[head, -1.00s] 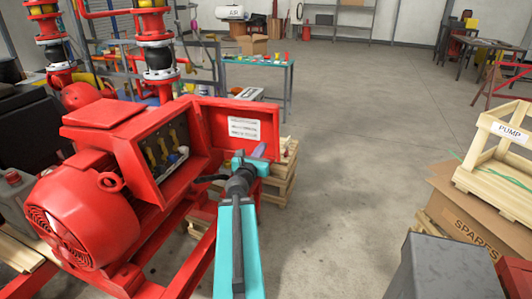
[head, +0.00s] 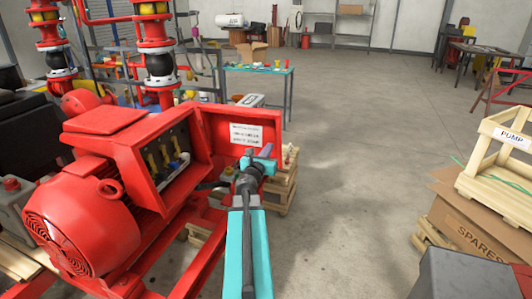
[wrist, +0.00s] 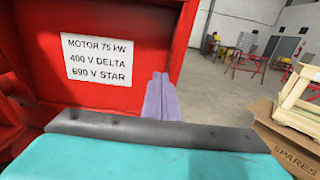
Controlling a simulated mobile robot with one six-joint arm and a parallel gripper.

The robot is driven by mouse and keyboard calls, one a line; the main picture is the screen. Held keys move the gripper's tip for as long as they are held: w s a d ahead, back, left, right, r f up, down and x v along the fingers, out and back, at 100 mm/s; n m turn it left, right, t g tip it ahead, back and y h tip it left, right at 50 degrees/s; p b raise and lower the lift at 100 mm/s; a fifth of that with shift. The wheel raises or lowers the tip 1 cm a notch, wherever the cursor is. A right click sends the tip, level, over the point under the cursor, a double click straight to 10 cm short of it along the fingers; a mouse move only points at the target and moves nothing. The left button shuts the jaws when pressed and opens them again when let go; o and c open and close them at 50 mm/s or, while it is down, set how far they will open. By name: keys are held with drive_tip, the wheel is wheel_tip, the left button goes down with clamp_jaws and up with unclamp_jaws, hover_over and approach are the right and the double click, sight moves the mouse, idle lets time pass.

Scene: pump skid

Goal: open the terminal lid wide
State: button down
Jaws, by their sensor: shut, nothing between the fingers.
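The terminal lid (head: 213,122) is a red panel hinged on the red terminal box (head: 133,157) of the motor. It stands swung out from the box, so the box's inside with its yellow and dark terminals (head: 163,157) shows. A white motor label (head: 246,134) is on the lid's inner face. My gripper (head: 266,151) is shut and empty, in front of the lid's outer part. In the wrist view the lilac fingers (wrist: 161,97) overlap the lid's (wrist: 150,25) right edge, beside the label. I cannot tell if they touch it.
The red motor (head: 80,222) lies left of my arm. A wooden pallet stack (head: 284,188) stands behind the lid. A crate marked PUMP (head: 490,180) and a cardboard box (head: 462,215) stand at right. The floor (head: 345,170) between is clear.

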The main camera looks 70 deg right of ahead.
sight(275, 137)
drive_tip(key=shift+w+d, duration=0.15)
drive_tip(key=shift+d, duration=0.95)
drive_tip(key=shift+w+d, duration=0.2)
drive_tip(key=shift+d, duration=0.95)
drive_tip(key=shift+w+d, duration=0.15)
drive_tip(key=shift+d, duration=0.95)
drive_tip(key=shift+d, duration=0.1)
drive_tip(key=shift+w+d, duration=0.5)
drive_tip(key=shift+d, duration=0.85)
drive_tip(key=shift+w+d, duration=0.5)
drive_tip(key=shift+d, duration=0.9)
drive_tip(key=shift+w+d, duration=0.5)
drive_tip(key=shift+d, duration=0.85)
drive_tip(key=shift+s, duration=0.1)
